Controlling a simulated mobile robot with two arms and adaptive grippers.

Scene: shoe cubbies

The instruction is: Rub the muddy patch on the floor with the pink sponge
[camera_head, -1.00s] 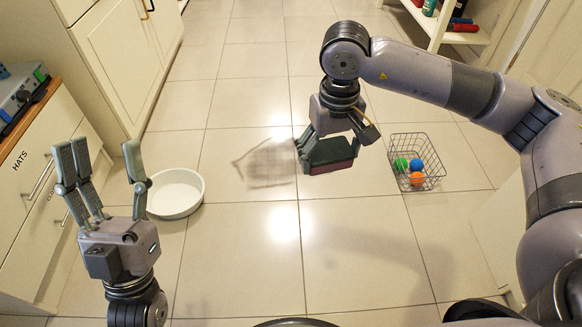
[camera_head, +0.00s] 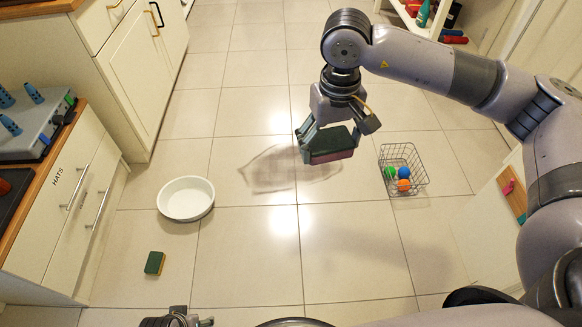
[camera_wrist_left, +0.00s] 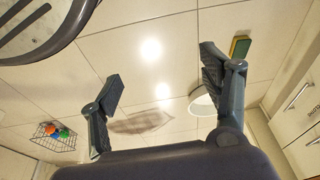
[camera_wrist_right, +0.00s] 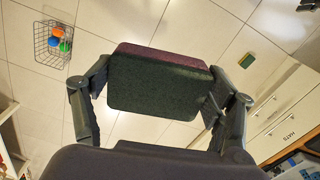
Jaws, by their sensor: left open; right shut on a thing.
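The pink sponge (camera_head: 330,156), with a dark green scouring face, is held in my right gripper (camera_head: 335,138). In the right wrist view the sponge (camera_wrist_right: 160,85) sits between both fingers, pink edge at the far side. The muddy patch (camera_head: 268,172) is a faint brown-grey smear on the floor tiles, left of and partly behind the sponge in the head view. It also shows in the left wrist view (camera_wrist_left: 140,122). The sponge appears held above the floor. My left gripper (camera_wrist_left: 162,85) is open and empty; only a bit of it shows at the head view's bottom edge.
A white basin (camera_head: 186,199) stands left of the patch. A green and yellow sponge (camera_head: 154,263) lies on the floor near the drawers (camera_head: 75,195). A wire basket (camera_head: 403,170) with coloured balls stands right of the patch.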

